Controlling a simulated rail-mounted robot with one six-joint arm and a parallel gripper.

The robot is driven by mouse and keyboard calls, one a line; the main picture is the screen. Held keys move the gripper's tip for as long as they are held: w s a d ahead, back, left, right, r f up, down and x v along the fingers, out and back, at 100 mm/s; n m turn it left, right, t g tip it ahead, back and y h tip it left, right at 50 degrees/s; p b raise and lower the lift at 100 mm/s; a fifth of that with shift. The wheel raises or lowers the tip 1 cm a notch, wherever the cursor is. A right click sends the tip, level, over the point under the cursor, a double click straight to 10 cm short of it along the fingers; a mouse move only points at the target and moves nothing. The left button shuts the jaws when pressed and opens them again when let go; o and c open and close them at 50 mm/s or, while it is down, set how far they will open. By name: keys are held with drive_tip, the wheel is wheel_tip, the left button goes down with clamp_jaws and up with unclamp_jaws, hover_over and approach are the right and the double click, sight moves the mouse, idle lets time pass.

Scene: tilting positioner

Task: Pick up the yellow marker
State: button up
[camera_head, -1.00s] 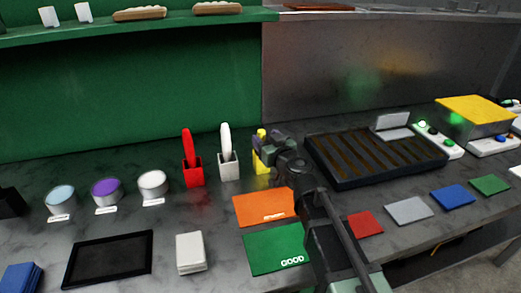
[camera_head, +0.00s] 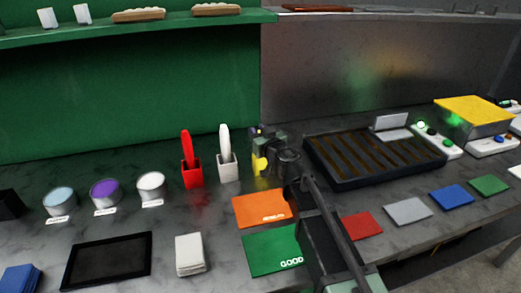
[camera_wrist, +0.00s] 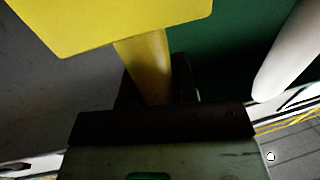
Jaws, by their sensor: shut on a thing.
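The yellow marker (camera_wrist: 148,65) shows in the wrist view as a yellow shaft between the gripper's fingers and a yellow block. My gripper (camera_wrist: 155,95) is shut on the shaft. The block, the yellow holder (camera_wrist: 125,22), overlaps the shaft's far end, so I cannot tell how deep the marker sits in it. In the head view, the yellow holder (camera_head: 260,163) stands on the bench right of the white marker's holder. My gripper (camera_head: 268,140) is at its top, and the yellow marker is mostly hidden there.
A white marker (camera_head: 224,140) in a grey holder stands close on the left, also large in the wrist view (camera_wrist: 290,55). A red marker (camera_head: 186,145) in a red holder is further left. A dark slotted tray (camera_head: 345,183) is to the right. Orange (camera_head: 258,210) and green mats lie in front.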

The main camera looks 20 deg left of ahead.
wheel_tip(320, 180, up, 20)
drive_tip(key=p, duration=2)
drive_tip(key=shift+f, duration=0.1)
